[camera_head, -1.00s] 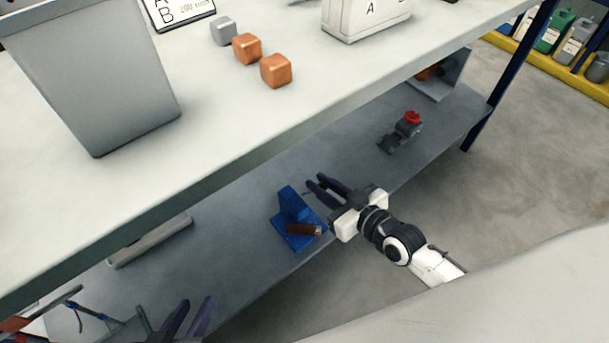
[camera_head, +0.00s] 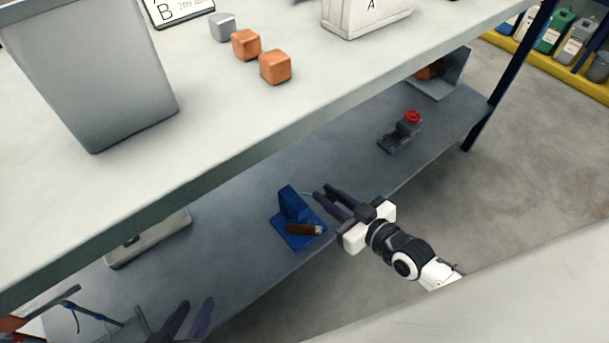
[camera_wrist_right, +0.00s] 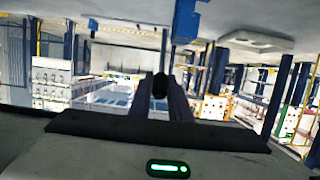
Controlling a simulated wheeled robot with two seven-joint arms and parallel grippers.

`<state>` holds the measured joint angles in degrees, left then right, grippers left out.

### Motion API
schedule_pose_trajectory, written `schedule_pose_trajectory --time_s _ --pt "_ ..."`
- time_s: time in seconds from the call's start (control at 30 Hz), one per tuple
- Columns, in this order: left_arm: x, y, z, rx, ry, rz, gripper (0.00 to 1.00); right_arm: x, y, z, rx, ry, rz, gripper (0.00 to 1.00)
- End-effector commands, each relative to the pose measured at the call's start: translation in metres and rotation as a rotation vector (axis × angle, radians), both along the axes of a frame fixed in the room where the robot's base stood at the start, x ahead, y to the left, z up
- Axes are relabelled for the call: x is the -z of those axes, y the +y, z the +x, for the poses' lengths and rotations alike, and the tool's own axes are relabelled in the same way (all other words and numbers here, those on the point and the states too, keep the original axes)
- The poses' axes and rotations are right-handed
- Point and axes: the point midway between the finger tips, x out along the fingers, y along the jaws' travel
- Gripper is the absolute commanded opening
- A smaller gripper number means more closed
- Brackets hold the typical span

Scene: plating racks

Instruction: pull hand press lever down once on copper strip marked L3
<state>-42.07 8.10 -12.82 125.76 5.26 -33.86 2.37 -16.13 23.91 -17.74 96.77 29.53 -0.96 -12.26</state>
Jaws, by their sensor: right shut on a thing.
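The blue hand press (camera_head: 288,206) stands on the lower shelf, with its thin pale lever (camera_head: 306,193) reaching toward my right gripper. A brown-copper strip (camera_head: 301,229) lies on the press base; no L3 mark is readable. My right gripper (camera_head: 322,190) is beside the press, its fingers shut on the lever end. In the right wrist view a dark round knob (camera_wrist_right: 160,86) sits between the fingertips, and the blue press (camera_wrist_right: 187,18) shows above. My left gripper (camera_head: 197,301) is at the bottom left of the head view, its fingers apart and empty.
The upper table (camera_head: 220,110) overhangs the shelf and carries a grey bin (camera_head: 95,85), copper cubes (camera_head: 275,66) and a grey cube (camera_head: 222,27). A grey device with a red top (camera_head: 411,117) stands further right on the shelf (camera_head: 350,165). The shelf between is clear.

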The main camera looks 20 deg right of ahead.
Motion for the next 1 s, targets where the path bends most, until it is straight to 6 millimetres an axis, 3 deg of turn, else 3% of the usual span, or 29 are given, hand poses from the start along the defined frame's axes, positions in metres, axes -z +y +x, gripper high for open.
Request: schedule_pose_trajectory --time_s 0.1,0.7,1.0 --pt "0.003 0.000 0.000 0.000 0.000 0.000 0.31 0.010 -0.003 -0.007 0.000 0.012 -0.005 0.05" --pt "0.007 0.000 0.000 0.000 0.001 0.000 0.31 0.017 -0.005 -0.012 -0.001 0.011 -0.006 0.05" --pt "-0.004 0.000 0.000 0.000 0.001 0.000 0.31 0.004 -0.002 -0.004 0.001 0.008 -0.004 0.05"
